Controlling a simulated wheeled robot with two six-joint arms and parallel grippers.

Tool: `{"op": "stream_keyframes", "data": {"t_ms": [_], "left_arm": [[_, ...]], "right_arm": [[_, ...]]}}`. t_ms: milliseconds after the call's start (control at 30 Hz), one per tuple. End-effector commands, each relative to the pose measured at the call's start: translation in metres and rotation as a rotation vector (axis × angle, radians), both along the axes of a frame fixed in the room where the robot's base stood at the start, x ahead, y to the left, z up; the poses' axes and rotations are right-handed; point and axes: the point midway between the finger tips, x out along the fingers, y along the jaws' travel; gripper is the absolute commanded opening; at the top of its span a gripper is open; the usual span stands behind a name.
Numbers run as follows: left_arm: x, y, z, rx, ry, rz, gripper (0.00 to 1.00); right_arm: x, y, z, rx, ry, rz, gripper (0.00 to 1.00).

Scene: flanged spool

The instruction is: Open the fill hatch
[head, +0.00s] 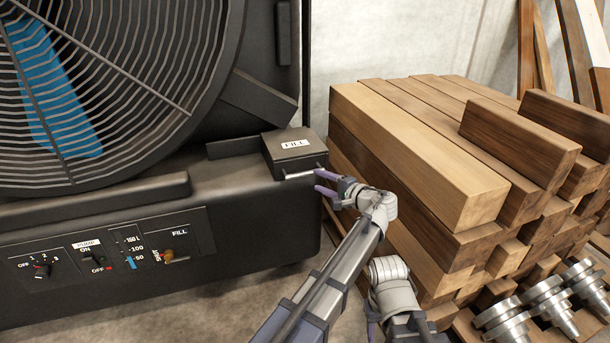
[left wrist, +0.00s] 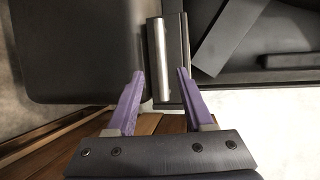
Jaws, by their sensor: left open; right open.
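The fill hatch (head: 292,152) is a dark box-like lid with a white FILL label on the corner of the black machine; it looks shut. A silver bar handle (head: 300,175) runs along its front edge. My left gripper (head: 319,181) is open, its purple fingertips at the handle's right end. In the left wrist view the handle (left wrist: 159,60) appears between the open fingers (left wrist: 160,74); I cannot tell whether they touch it. My right gripper (head: 371,322) is low in the head view, mostly hidden by my arms.
The black machine has a large round fan grille (head: 100,90) and a front control panel (head: 110,250) with switches and a FILL lever (head: 176,259). Stacked wooden beams (head: 420,160) stand close on the right.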

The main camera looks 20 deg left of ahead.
Motion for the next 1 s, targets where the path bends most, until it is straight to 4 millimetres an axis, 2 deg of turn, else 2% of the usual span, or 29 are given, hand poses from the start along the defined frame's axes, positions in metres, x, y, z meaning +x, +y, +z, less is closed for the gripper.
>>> {"op": "stream_keyframes", "data": {"t_ms": [133,233,500,700,1000], "left_arm": [[0.002,-0.001,0.002,0.011,-0.003,-0.004,0.52],[0.006,0.006,0.000,0.010,-0.002,-0.002,0.52],[0.028,0.040,-0.009,0.009,-0.002,0.000,0.52],[0.040,0.058,-0.012,0.008,-0.003,-0.001,0.52],[0.043,0.063,-0.012,0.008,-0.002,-0.003,0.52]], "right_arm": [[0.000,0.000,-0.001,0.000,0.000,0.000,0.50],[0.000,0.000,-0.002,0.000,0.000,0.000,0.50],[0.000,0.000,-0.010,0.000,0.000,-0.002,0.50],[0.000,0.000,-0.014,0.000,0.000,-0.003,0.50],[0.000,0.000,-0.014,0.000,0.000,-0.004,0.50]]}}
